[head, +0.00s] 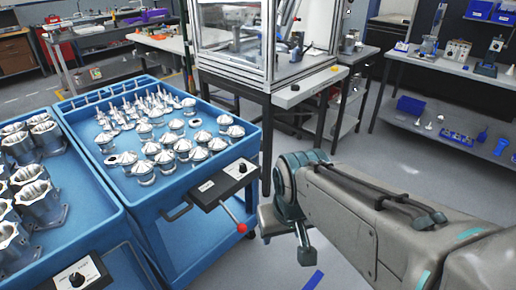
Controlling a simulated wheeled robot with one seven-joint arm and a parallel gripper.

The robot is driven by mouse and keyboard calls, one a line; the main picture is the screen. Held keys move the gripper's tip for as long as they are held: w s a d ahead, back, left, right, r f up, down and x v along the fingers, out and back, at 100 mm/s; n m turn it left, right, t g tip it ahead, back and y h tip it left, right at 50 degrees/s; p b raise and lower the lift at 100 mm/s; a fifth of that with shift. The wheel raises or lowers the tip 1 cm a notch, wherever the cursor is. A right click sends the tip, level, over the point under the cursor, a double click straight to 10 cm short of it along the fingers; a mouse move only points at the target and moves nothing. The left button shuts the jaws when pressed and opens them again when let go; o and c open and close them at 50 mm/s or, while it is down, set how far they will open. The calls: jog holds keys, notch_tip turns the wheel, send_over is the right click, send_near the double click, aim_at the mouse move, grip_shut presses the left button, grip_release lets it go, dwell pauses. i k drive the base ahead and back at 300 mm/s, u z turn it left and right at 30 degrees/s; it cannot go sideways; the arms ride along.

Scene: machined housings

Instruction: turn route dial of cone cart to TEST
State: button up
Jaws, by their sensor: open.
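The cone cart (170,215) is a blue cart at left centre, its top filled with shiny metal cones (165,150). On its front right corner is a black control panel (222,186) with a small white label and a white plate. The route dial (242,168) is a small dark knob on that plate; its markings are too small to read, so I cannot tell its setting. My gripper (286,238) hangs at the end of my arm, to the right of the panel and apart from it. It looks open and empty. Nothing covers the dial.
A lever with a red ball (242,228) sticks out below the panel, between cart and gripper. A second blue cart (110,235) with metal housings and its own dial panel (78,277) stands at left. A glass-walled station (235,75) stands behind. Grey floor is open at right.

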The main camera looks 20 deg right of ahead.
aim_at(243, 169)
jog(key=i, duration=0.95)
jog(key=z, duration=0.1)
